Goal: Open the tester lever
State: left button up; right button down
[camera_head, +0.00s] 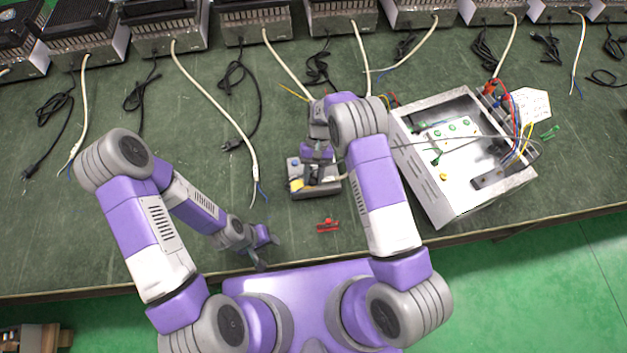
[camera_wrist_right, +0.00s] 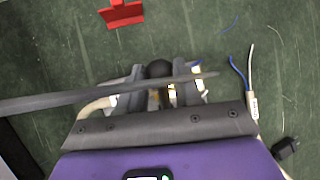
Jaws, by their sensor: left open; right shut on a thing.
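The tester is a small grey box (camera_head: 318,192) on the green mat, in the middle of the head view, with a blue button and a yellow patch on top. My right gripper (camera_head: 318,158) reaches down over it and hides much of its top. In the right wrist view my right gripper (camera_wrist_right: 160,88) is shut on a black rounded knob (camera_wrist_right: 158,68), which looks like the end of the tester lever. The lever's angle is hidden. My left gripper (camera_head: 265,250) is open and empty, low near the table's front edge, left of the tester and apart from it.
A red clip (camera_head: 328,225) lies in front of the tester. An open metal case (camera_head: 425,185) with wiring stands to the right. Several heater units line the back, their white cables (camera_head: 215,112) and black plugs trailing forward. A grey cable crosses near my right gripper.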

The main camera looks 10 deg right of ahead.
jog(key=shift+w+r+g, duration=0.15)
jog(key=shift+w+g, duration=0.05)
jog(key=shift+g, duration=0.1)
jog(key=c, duration=1)
grip_release()
jog(key=shift+c, duration=0.2)
jog(key=v, duration=0.7)
jog(key=shift+w+r, duration=0.15)
jog(key=shift+r, duration=0.05)
